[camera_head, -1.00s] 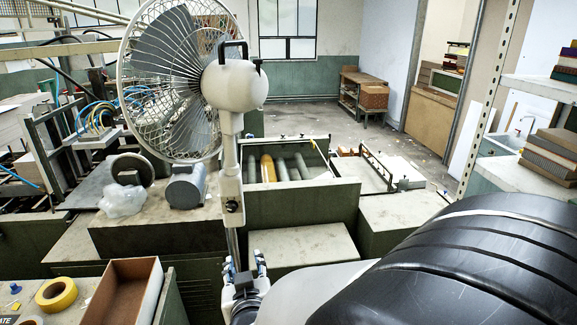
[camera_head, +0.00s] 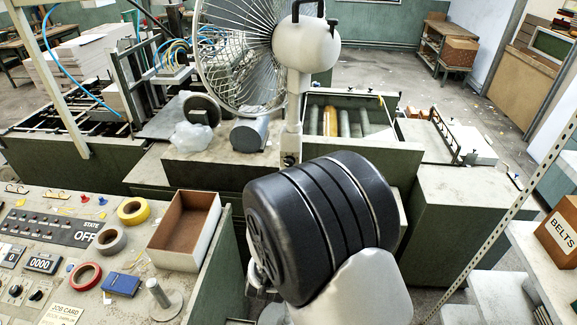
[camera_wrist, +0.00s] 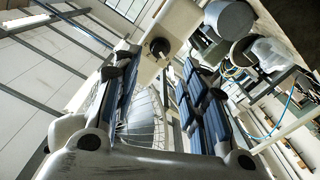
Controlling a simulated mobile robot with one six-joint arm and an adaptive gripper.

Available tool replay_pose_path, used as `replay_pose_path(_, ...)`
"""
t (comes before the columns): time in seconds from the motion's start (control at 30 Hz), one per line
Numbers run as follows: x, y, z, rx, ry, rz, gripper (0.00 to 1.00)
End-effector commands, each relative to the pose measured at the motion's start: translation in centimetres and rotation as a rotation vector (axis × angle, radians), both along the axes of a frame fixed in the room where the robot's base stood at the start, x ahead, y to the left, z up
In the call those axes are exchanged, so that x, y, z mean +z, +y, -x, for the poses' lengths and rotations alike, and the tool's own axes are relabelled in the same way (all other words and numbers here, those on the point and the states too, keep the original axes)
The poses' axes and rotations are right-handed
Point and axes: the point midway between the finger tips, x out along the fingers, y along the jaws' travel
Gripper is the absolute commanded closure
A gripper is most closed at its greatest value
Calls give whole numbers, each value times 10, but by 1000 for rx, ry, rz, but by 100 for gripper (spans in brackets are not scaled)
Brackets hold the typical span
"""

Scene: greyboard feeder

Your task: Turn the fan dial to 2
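The dial is a small dark knob (camera_head: 289,160) low on the fan's post. In the wrist view the dial (camera_wrist: 159,46) is a round black knob on a pale box, at the top centre. My gripper (camera_wrist: 160,65) is open and empty; its two blue-padded fingers point toward the dial, which shows beyond and between the tips, apparently untouched. I cannot read the dial's setting. My own arm hides the gripper in the head view.
A control panel (camera_head: 72,232) at lower left carries tape rolls and an open box (camera_head: 187,222). A grey motor (camera_head: 248,135) and a plastic bag (camera_head: 192,137) lie left of the fan post. Shelving with a belts box (camera_head: 559,232) stands at right.

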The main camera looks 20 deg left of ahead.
Motion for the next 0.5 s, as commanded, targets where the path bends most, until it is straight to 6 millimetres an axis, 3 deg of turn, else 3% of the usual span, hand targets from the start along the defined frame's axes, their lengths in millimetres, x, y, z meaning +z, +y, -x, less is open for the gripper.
replay_pose_path(0.23,1,11,-49,-2,-1,0,60)
replay_pose_path(0.5,0,18,-73,1,0,0,60)
